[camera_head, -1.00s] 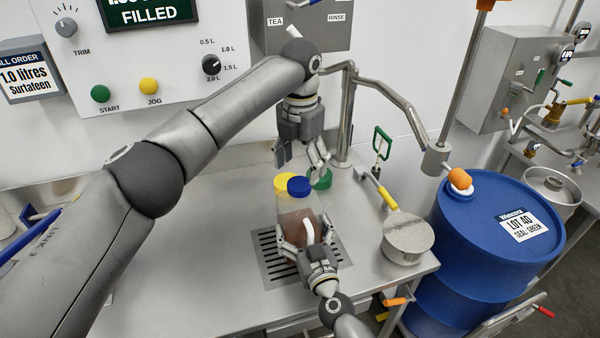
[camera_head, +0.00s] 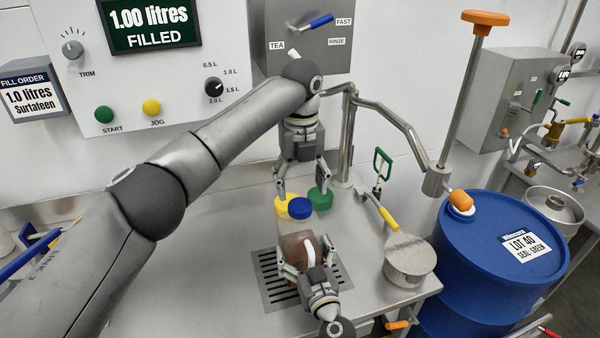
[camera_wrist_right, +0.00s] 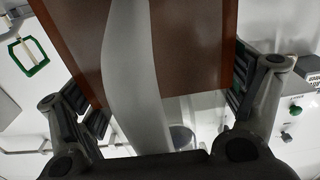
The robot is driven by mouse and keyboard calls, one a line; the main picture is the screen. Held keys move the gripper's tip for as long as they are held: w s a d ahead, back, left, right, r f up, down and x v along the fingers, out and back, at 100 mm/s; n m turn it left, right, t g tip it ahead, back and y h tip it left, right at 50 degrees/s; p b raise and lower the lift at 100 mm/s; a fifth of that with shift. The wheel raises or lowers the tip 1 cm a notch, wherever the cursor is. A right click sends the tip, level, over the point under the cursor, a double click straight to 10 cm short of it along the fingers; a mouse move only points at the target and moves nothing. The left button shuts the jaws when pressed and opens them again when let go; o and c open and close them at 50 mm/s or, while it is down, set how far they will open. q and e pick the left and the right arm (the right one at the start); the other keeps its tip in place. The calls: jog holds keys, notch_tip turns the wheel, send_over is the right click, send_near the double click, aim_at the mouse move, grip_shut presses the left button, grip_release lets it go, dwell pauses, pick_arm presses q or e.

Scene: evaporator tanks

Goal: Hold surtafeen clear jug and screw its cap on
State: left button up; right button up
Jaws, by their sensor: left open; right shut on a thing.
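The clear jug (camera_head: 297,250), holding brown liquid and with a white handle, stands upright over the drain grille. My right gripper (camera_head: 306,264) is shut on its body from the front. In the right wrist view the jug (camera_wrist_right: 205,45) fills the upper middle between the fingers.
A steel pan (camera_head: 409,262) and a blue drum (camera_head: 490,245) stand right. The wall display (camera_head: 150,25) reads 1.00 litres filled. The bench left of the jug is clear.

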pick_arm(q)
jog(key=n, duration=0.7)
jog(key=shift+r+n, duration=0.25)
jog(key=shift+n, duration=0.05)
jog(key=n, duration=0.6)
jog(key=shift+r, duration=0.15)
jog(key=n, duration=0.5)
jog(key=shift+r+n, duration=0.15)
jog(key=shift+n, duration=0.25)
jog(key=n, duration=0.5)
jog(key=shift+r+n, duration=0.15)
jog(key=shift+n, duration=0.25)
jog(key=n, duration=0.6)
jog(key=shift+s+r, duration=0.1)
jog(key=shift+r, duration=0.05)
jog(key=n, duration=0.7)
jog(key=shift+r, duration=0.2)
jog(key=n, duration=0.6)
jog(key=shift+a+r, duration=0.1)
jog(key=shift+r, duration=0.05)
jog(key=n, duration=0.6)
jog(key=shift+r, duration=0.15)
